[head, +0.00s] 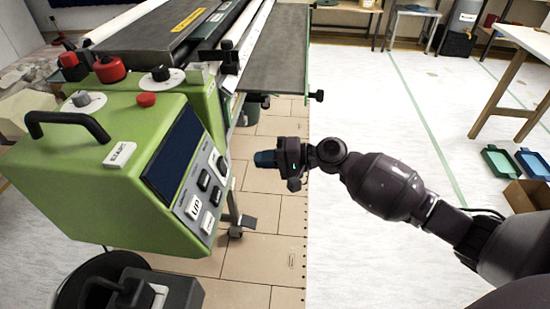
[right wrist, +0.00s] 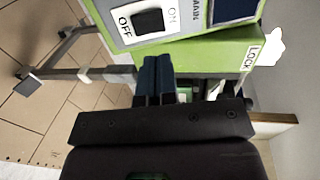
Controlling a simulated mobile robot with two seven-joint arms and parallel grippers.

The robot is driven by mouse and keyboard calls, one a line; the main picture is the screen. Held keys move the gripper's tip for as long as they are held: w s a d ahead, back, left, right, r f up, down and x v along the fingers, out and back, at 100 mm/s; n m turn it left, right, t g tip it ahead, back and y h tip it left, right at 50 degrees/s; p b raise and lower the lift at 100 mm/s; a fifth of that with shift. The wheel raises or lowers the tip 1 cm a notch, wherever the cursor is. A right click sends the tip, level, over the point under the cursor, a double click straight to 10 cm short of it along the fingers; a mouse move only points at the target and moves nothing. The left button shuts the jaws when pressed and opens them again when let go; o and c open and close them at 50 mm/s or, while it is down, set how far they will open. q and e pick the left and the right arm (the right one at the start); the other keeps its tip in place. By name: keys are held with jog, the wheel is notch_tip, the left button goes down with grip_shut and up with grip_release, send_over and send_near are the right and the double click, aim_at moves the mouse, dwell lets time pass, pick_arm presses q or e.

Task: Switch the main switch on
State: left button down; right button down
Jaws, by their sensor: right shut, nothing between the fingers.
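The main switch (right wrist: 149,22) is a black rocker on a white plate marked OFF, ON and MAIN, at the top of the right wrist view. Which way the rocker is tipped I cannot tell. In the head view the green control box (head: 120,180) has a slanted panel with a dark screen (head: 173,155) and several buttons; I cannot pick out the main switch there with certainty. My right gripper (head: 265,159) is to the right of the panel, apart from it. Its blue fingertips (right wrist: 157,65) are shut and empty, just below the switch plate in the wrist view. My left gripper is not in view.
Red and grey knobs stand on the box top, beside a black handle (head: 68,122). The pasting machine's long table (head: 275,60) extends behind. A black case (head: 155,290) is at the lower left. The floor right of the machine is open, with trays (head: 500,163) farther right.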

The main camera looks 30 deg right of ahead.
aim_at(222, 162)
jog(key=x, duration=0.8)
jog(key=shift+b, duration=0.35)
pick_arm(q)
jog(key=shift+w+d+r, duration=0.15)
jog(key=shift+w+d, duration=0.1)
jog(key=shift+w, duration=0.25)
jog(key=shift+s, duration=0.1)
